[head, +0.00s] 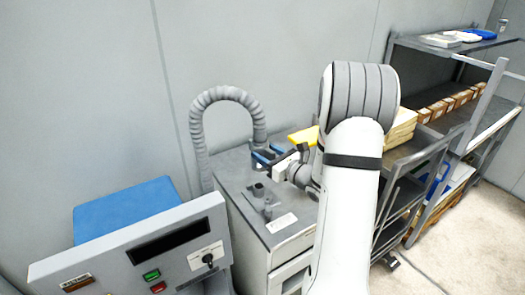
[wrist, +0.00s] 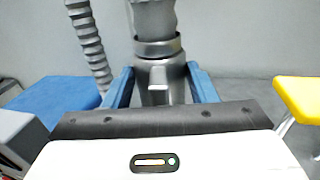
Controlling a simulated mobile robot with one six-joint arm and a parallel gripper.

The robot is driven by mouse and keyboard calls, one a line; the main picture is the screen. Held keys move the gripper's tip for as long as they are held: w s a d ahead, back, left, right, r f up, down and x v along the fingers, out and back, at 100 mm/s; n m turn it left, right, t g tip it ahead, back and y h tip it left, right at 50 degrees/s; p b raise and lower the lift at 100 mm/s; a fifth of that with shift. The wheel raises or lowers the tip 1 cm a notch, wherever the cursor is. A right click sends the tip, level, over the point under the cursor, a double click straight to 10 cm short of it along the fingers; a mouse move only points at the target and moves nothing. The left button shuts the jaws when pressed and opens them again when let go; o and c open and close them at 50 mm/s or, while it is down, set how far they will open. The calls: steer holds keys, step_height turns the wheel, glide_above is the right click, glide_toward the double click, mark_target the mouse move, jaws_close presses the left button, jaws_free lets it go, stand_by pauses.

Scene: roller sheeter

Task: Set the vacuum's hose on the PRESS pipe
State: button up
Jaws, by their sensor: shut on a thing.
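The vacuum's grey ribbed hose (head: 228,93) rises from behind the cabinet, arches over and comes down to my gripper. My gripper (head: 266,157) has blue fingers and is shut on the hose's end, above the cabinet top. In the wrist view my gripper (wrist: 160,88) has the hose's smooth grey end piece (wrist: 157,72) between its fingers, roughly upright. Two dark pipe stubs, one (head: 258,189) and a nearer one (head: 268,210), stand on the cabinet top below the gripper. I cannot read which is PRESS. The hose's lower rim is hidden.
A white label (head: 281,222) lies on the cabinet top (head: 240,180). A control panel (head: 135,255) with buttons and a blue-topped unit (head: 125,205) stand at left. A yellow piece (head: 303,135) is just behind my gripper. Shelves with boxes (head: 440,107) stand at right.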

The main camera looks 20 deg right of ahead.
mark_target(265, 170)
steer(key=f+b, duration=0.1)
steer(key=f, duration=0.1)
steer(key=f+b, duration=0.1)
steer(key=f, duration=0.1)
steer(key=f+b, duration=0.2)
steer(key=shift+w+a+f, duration=0.15)
steer(key=shift+a+f, duration=0.15)
steer(key=shift+f+b, duration=0.3)
steer(key=shift+b, duration=0.05)
steer(key=shift+s+f+b, duration=0.1)
steer(key=shift+s+b, duration=0.1)
steer(key=shift+b, duration=0.45)
stand_by(0.4)
steer(key=shift+f+b, duration=2.35)
steer(key=shift+b, duration=0.1)
stand_by(1.2)
steer(key=o, duration=1.4)
steer(key=shift+o, duration=0.2)
